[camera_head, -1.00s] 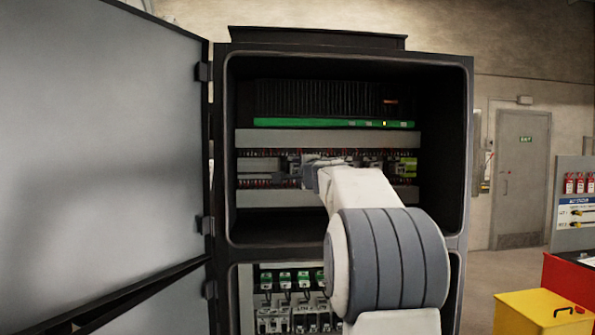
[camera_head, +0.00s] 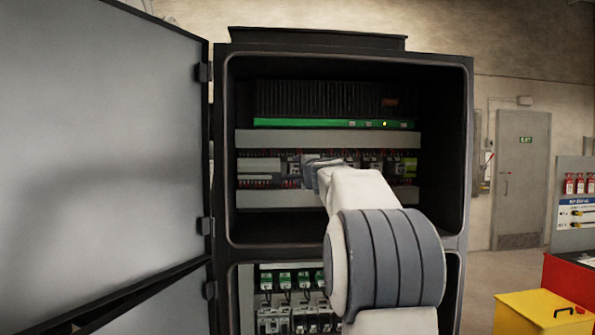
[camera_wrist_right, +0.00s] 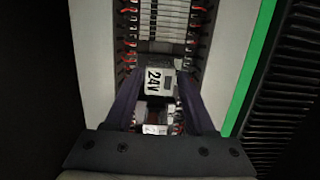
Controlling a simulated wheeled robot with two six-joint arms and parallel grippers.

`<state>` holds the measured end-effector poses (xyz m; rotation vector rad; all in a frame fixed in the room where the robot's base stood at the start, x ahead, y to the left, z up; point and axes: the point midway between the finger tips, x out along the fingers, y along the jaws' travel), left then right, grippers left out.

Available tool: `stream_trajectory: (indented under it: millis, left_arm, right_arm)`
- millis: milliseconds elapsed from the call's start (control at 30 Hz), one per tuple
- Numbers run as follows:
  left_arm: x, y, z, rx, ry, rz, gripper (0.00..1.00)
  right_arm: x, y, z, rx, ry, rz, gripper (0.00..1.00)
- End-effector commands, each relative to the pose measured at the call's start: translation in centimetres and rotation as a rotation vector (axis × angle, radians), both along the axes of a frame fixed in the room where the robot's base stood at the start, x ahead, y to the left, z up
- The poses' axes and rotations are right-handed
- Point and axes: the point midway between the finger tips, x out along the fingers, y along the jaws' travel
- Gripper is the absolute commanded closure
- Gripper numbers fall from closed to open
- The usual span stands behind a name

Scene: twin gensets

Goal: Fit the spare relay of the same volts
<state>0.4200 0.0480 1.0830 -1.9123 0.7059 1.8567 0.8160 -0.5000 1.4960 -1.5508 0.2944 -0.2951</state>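A relay (camera_wrist_right: 159,80) marked 24V sits between the fingertips of my right gripper (camera_wrist_right: 163,88) in the right wrist view, its marked face towards the camera. The fingers look closed on its sides. In the head view my right gripper (camera_head: 318,168) is at the wired rail in the upper bay of the open cabinet (camera_head: 462,150). My arm hides part of that rail, and the relay cannot be made out there. Whether it touches a socket cannot be told. Several green-topped relays (camera_head: 284,281) stand in the lower bay. My left gripper is out of view.
The cabinet door (camera_head: 100,150) stands open on the left. A green strip (camera_head: 330,123) runs above the rail, and red-wired terminals (camera_wrist_right: 165,25) flank my fingers. A yellow box (camera_head: 530,315) and a red cabinet (camera_head: 570,278) are at the lower right.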

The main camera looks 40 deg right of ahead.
Motion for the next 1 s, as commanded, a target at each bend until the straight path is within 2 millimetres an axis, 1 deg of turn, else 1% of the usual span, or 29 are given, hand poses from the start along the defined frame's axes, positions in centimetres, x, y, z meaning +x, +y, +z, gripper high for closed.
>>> stream_trajectory:
  millis: [300, 433, 567, 800, 900, 1000]
  left_arm:
    - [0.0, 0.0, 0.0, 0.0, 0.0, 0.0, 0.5]
    - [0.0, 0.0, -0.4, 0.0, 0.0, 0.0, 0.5]
    - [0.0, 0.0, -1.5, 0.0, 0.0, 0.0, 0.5]
    - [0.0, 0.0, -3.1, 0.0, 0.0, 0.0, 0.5]
    - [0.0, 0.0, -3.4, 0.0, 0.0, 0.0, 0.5]
    - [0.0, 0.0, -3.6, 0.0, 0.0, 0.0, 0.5]
  right_arm:
    - [0.0, 0.0, -0.1, 0.0, 0.001, 0.0, 0.24]
    - [-0.6, 0.2, -0.2, 0.0, 0.0, -0.001, 0.24]
    - [-2.5, 1.0, -0.3, -0.002, -0.002, -0.001, 0.24]
    - [-7.0, 2.7, -0.2, -0.002, -0.001, -0.002, 0.24]
    - [-8.4, 3.3, -0.1, -0.002, -0.001, -0.001, 0.24]
    - [-9.3, 3.6, -0.1, -0.001, -0.001, -0.001, 0.24]
